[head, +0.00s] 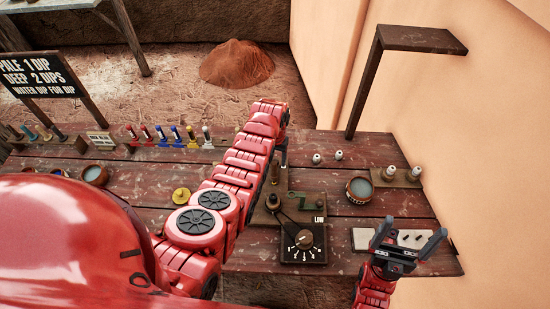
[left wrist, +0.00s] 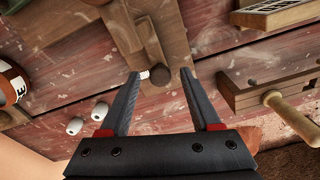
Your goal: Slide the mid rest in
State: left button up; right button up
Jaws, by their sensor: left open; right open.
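The mid rest is not labelled, and I cannot tell for sure which piece it is. In the left wrist view a dark round knob (left wrist: 160,77) with a short white pin beside it sits at a wooden post (left wrist: 150,45). My left gripper (left wrist: 161,82) is open, with its fingertips on either side of the knob; I cannot tell whether they touch it. In the head view my left arm hides most of that gripper, over the bench's middle. My right gripper (head: 414,232) is open and empty above the bench's front right, by a pale tray (head: 361,239).
A dial box (head: 304,244) marked LOW stands at the front middle of the plank bench (head: 338,210). A bowl (head: 359,190) and white-topped pegs (head: 338,156) are to its right. A wooden handle (left wrist: 290,118) sticks out right of my left fingers. A post with a shelf (head: 420,39) rises behind.

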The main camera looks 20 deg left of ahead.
pick_arm(q)
grip_shut()
dwell(0.4)
jog(key=shift+f, duration=0.1)
dwell(1.0)
